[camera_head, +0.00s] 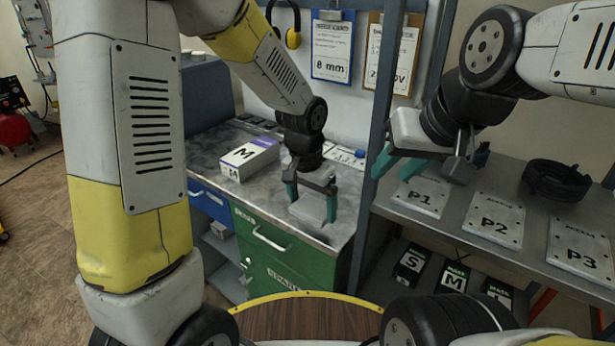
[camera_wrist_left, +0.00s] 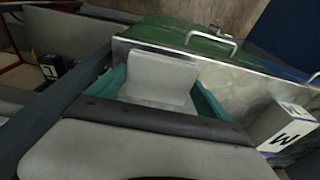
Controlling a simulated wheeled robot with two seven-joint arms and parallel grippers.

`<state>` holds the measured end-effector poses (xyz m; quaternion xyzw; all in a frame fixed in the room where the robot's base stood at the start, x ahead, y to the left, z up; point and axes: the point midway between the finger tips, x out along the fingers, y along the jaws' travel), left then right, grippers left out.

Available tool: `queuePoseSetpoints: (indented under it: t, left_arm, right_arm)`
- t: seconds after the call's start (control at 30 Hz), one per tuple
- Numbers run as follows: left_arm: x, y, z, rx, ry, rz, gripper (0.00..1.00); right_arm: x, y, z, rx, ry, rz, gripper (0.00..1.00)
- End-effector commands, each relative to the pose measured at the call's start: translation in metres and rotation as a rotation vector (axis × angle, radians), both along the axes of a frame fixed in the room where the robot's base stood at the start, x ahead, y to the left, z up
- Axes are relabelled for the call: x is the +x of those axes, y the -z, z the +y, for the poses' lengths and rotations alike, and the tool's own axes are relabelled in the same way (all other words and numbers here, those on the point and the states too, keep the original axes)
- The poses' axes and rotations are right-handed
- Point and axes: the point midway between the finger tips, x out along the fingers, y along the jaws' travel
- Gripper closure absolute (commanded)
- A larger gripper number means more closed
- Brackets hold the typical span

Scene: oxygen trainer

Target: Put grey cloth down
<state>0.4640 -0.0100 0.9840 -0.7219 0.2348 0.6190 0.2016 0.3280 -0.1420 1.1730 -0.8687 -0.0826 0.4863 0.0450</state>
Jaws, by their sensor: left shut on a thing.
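The grey cloth (camera_head: 312,208) is a pale folded piece between the fingers of my left gripper (camera_head: 311,196), over the front part of the grey worktop. My left gripper is shut on it. In the left wrist view the cloth (camera_wrist_left: 160,76) spans between the teal fingers, with the worktop edge and green drawer front beyond. I cannot tell whether the cloth touches the worktop.
A white box marked M (camera_head: 249,158) stands on the worktop (camera_head: 210,150), left of my left gripper. A grey shelf post (camera_head: 372,170) rises close to the right. The right-hand shelf holds plates P1 (camera_head: 421,196), P2 (camera_head: 494,220), P3 (camera_head: 580,246) and a black coil (camera_head: 556,180).

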Motion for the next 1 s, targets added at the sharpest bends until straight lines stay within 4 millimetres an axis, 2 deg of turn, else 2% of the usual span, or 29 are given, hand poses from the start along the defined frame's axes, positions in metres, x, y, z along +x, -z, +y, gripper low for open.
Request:
queuePoseSetpoints:
  t: [0.03,0.2,0.4,0.7,0.9,1.0]
  left_arm:
    - [0.016,0.002,0.002,0.000,-0.005,0.001,0.42]
    - [0.061,0.007,0.006,-0.001,-0.005,0.002,0.42]
    - [0.105,0.010,0.011,0.000,-0.003,0.000,0.42]
    - [0.129,0.013,0.013,0.000,-0.002,0.000,0.42]
    - [0.127,0.044,0.013,0.001,-0.001,0.003,0.42]
    - [0.127,0.048,0.012,0.000,-0.001,0.001,0.42]
  right_arm:
    - [0.000,0.000,0.000,0.000,0.000,0.000,0.64]
    - [0.000,0.000,0.000,0.000,0.000,0.000,0.64]
    - [0.000,0.000,0.000,0.000,0.000,0.000,0.64]
    - [0.000,0.000,0.000,0.000,0.000,0.000,0.64]
    - [0.000,0.000,0.000,0.000,0.000,0.000,0.64]
    - [0.000,0.000,0.000,0.000,0.000,0.000,0.64]
